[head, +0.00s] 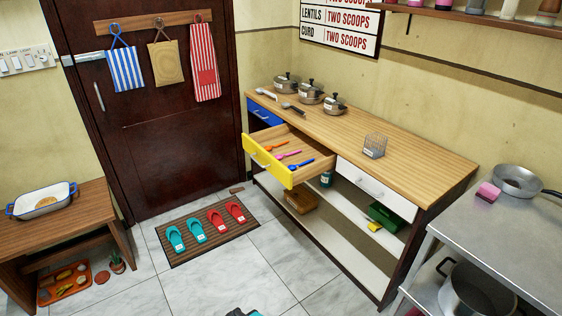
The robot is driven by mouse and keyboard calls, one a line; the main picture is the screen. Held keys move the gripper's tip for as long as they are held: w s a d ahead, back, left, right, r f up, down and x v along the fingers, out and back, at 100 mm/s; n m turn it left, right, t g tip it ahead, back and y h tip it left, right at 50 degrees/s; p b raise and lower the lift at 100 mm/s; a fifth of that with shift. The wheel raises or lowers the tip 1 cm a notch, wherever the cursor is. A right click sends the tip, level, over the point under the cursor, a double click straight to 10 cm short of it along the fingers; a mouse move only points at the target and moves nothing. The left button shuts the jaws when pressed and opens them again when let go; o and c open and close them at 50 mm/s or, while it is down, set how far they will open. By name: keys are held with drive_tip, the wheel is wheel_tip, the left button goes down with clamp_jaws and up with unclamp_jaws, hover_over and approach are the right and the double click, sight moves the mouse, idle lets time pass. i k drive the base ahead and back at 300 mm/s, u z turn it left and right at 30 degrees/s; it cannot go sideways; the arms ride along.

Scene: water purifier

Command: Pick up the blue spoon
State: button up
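The blue spoon (300,164) lies in the open yellow-fronted drawer (268,163) of the wooden counter. An orange utensil (276,145) and a pink utensil (289,154) lie in the same drawer, farther back than the blue spoon in the row. The utensils are small here, so their exact shapes are hard to tell. My gripper cannot be made out. Only a small dark and teal shape shows at the bottom edge, and I cannot tell if it is part of my arm.
The wooden counter (400,147) bears several steel pots, two ladles and a wire holder (375,145). A blue drawer (264,114) beside the yellow one is slightly open. A mat with slippers (207,231) lies before the door. A steel table (500,235) stands at right. Tiled floor before the drawer is clear.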

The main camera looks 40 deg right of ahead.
sight(292, 167)
drive_tip(key=u, duration=0.35)
drive_tip(key=i, duration=1.25)
drive_tip(key=u, duration=0.1)
